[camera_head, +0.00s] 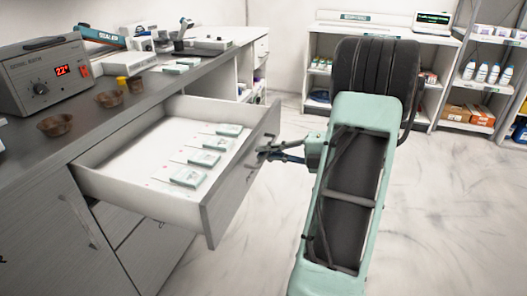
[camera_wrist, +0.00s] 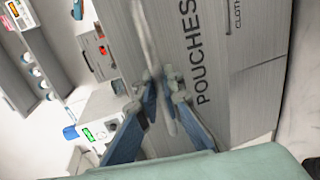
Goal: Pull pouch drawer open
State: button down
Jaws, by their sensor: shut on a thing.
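The pouch drawer (camera_head: 212,215) stands pulled out from the grey counter in the head view, its white inside showing. Several pale packets (camera_head: 204,159) lie in it. In the wrist view its front (camera_wrist: 180,30) bears the label "POUCHES". A long bar handle (camera_wrist: 143,35) runs along that front. My gripper (camera_head: 264,152) is at the drawer's front, coming from the right. In the wrist view the fingers (camera_wrist: 160,80) are shut on the handle, one on each side of the bar. The part of the bar between the fingertips is partly hidden.
A grey device with a red display (camera_head: 45,75) and brown bowls (camera_head: 56,126) stand on the counter (camera_head: 90,120). Closed cabinet fronts (camera_head: 150,245) lie below the drawer. White shelves (camera_head: 475,75) stand at the back. The pale floor (camera_head: 450,220) at right is clear.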

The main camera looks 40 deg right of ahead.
jog(key=c, duration=2.3)
grip_release()
jog(key=shift+c, duration=0.2)
jog(key=v, duration=1.2)
